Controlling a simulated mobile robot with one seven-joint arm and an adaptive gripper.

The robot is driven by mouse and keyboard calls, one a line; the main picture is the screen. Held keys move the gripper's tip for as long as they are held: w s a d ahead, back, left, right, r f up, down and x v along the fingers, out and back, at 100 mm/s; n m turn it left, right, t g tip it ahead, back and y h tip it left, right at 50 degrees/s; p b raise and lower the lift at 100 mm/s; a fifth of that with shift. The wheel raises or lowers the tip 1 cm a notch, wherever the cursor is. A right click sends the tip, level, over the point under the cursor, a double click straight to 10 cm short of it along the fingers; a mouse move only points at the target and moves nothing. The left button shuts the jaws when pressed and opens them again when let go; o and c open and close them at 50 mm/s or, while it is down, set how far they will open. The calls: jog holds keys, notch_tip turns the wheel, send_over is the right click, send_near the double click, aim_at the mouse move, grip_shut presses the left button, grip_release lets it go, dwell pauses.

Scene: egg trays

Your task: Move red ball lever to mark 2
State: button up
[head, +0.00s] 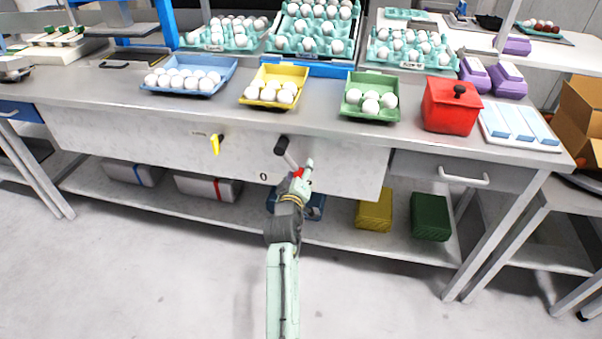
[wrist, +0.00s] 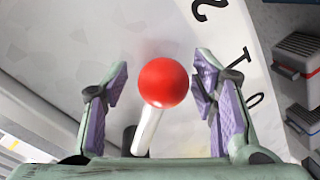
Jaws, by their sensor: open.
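The red ball (wrist: 163,82) sits on the end of a pale lever rod (wrist: 148,132) in the wrist view. My gripper (wrist: 162,75) is open, with one finger on each side of the ball and visible gaps to both. In the head view my gripper (head: 303,170) is at the front panel of the counter and hides most of the ball. The lever's black base (head: 281,145) shows there, with the rod slanting down to the right. Printed marks show beside it in the wrist view: 2 (wrist: 212,9), 1 (wrist: 243,52) and 0 (wrist: 258,99).
A yellow handle (head: 215,144) is on the same panel to the left. A drawer (head: 463,174) with a pale handle is to the right. Egg trays and a red box (head: 451,105) stand on the counter above. Yellow (head: 374,209) and green (head: 430,216) boxes lie on the lower shelf.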

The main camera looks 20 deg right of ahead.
jog(key=v, duration=1.2)
jog(key=shift+a+r, duration=0.1)
